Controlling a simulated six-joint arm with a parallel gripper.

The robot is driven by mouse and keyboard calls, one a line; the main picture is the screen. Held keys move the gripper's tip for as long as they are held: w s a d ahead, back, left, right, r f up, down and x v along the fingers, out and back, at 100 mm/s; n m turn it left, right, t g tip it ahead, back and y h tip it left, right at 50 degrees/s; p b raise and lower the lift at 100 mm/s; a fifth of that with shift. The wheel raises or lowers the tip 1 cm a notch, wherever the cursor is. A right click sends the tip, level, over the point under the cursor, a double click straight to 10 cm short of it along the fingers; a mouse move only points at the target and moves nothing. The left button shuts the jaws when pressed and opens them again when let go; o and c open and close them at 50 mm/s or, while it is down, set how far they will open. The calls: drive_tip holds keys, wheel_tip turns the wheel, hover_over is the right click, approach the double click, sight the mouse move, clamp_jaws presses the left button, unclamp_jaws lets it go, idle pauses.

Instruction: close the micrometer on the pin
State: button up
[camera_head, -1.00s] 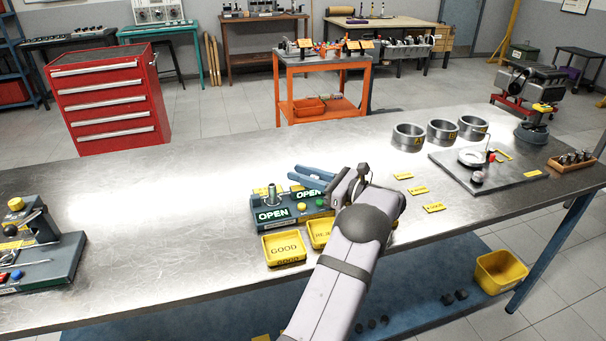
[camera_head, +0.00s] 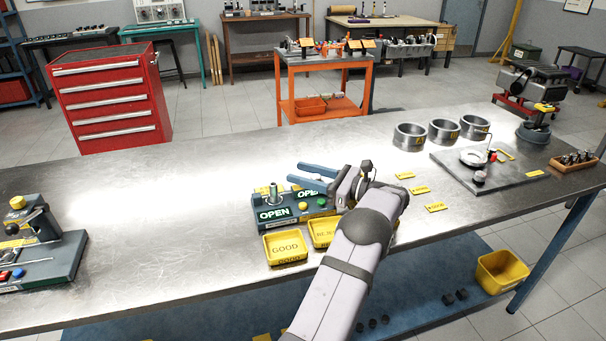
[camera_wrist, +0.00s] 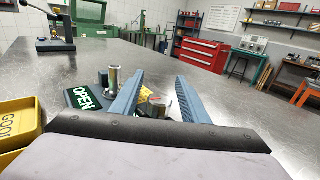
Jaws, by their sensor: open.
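The measuring station (camera_head: 290,222) is a dark block on the bench with two lit green OPEN signs and yellow and green buttons. An upright metal cylinder (camera_head: 273,194), which looks like the pin, stands at its left; it also shows in the wrist view (camera_wrist: 113,82), left of the fingers. I cannot clearly make out the micrometer's jaws. My gripper (camera_head: 295,172) has its two blue fingers apart and empty, reaching left over the station's back. In the wrist view my gripper (camera_wrist: 160,75) frames a small metal part (camera_wrist: 155,108) beyond it, partly hidden.
A yellow GOOD bin (camera_head: 286,247) and a second yellow bin (camera_head: 321,233), partly behind my arm, stand in front of the station. Yellow tags (camera_head: 420,190) and steel rings (camera_head: 409,137) lie to the right. A fixture (camera_head: 45,250) stands far left. The bench between is clear.

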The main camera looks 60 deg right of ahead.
drive_tip(key=shift+s+d+b, duration=0.2)
drive_tip(key=shift+s+b, duration=0.5)
drive_tip(key=shift+s, duration=2.95)
drive_tip(key=shift+r, duration=0.1)
